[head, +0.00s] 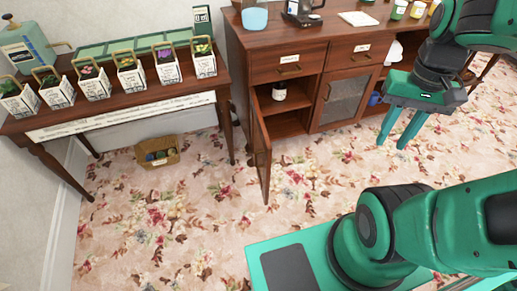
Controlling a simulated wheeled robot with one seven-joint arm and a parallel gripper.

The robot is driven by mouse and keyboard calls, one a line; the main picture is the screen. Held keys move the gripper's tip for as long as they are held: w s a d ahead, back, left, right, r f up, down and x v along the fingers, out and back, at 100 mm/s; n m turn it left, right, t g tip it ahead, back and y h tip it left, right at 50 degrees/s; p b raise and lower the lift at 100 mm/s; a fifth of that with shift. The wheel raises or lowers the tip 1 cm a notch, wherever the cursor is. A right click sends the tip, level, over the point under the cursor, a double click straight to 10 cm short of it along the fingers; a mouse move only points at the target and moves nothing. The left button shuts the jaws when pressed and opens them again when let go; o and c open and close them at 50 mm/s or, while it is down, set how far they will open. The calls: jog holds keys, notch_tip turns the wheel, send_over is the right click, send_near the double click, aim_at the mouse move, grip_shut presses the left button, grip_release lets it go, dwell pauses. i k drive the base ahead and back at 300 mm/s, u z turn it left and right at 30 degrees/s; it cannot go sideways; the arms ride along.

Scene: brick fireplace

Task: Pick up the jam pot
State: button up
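A small dark jar with a white label (279,91) stands on the shelf inside the open left compartment of the wooden sideboard; it may be the jam pot. Small pots (399,9) with coloured labels also stand on the sideboard top at the upper right, and I cannot tell from their size which holds jam. My gripper (392,145) hangs in front of the sideboard's right part, well to the right of the dark jar. Its two green fingers point down, apart, with nothing between them.
The sideboard's left door (262,158) stands open, jutting toward me. A side table (120,104) with several potted plants is at left; a basket (157,151) sits on the floor near it. The flowered carpet (190,215) is clear in the middle.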

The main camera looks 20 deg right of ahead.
aim_at(277, 95)
jog(key=i, duration=0.9)
jog(key=u, duration=0.1)
